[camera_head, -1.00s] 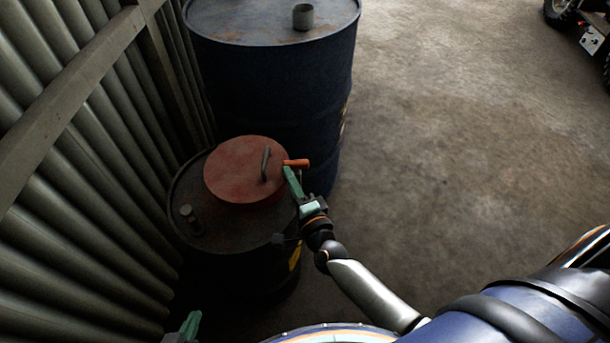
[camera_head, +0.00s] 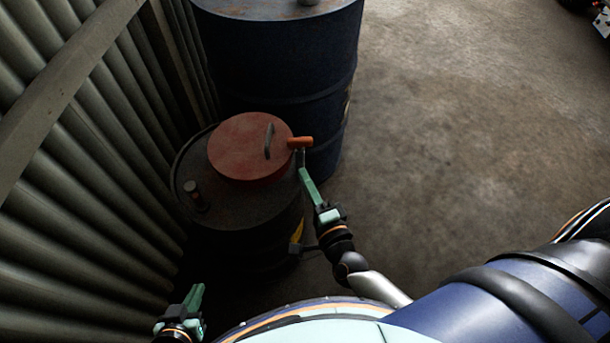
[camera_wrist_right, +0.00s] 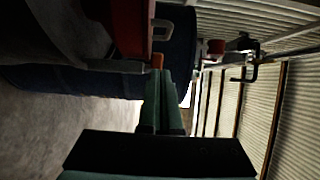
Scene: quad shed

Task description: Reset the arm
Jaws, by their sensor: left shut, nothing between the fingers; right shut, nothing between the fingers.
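My right gripper (camera_head: 303,166) has green fingers, shut and empty. Its tips are just below the orange grip (camera_head: 299,142) at the right edge of a round red can (camera_head: 240,152) with a grey handle. The can sits on a low dark drum (camera_head: 222,212). In the right wrist view the shut fingers (camera_wrist_right: 159,82) point at the orange grip (camera_wrist_right: 157,61), with the red can (camera_wrist_right: 131,25) beyond. I cannot tell whether the tips touch it. My left gripper (camera_head: 197,291) is shut and empty at the bottom left, in front of the low drum.
A tall blue drum (camera_head: 290,60) stands behind the low one. A corrugated wall (camera_head: 60,190) runs close along the left. A small cylinder (camera_head: 192,188) stands on the low drum's left edge. The concrete floor (camera_head: 450,130) to the right is open, with part of a vehicle (camera_head: 600,18) at the top right.

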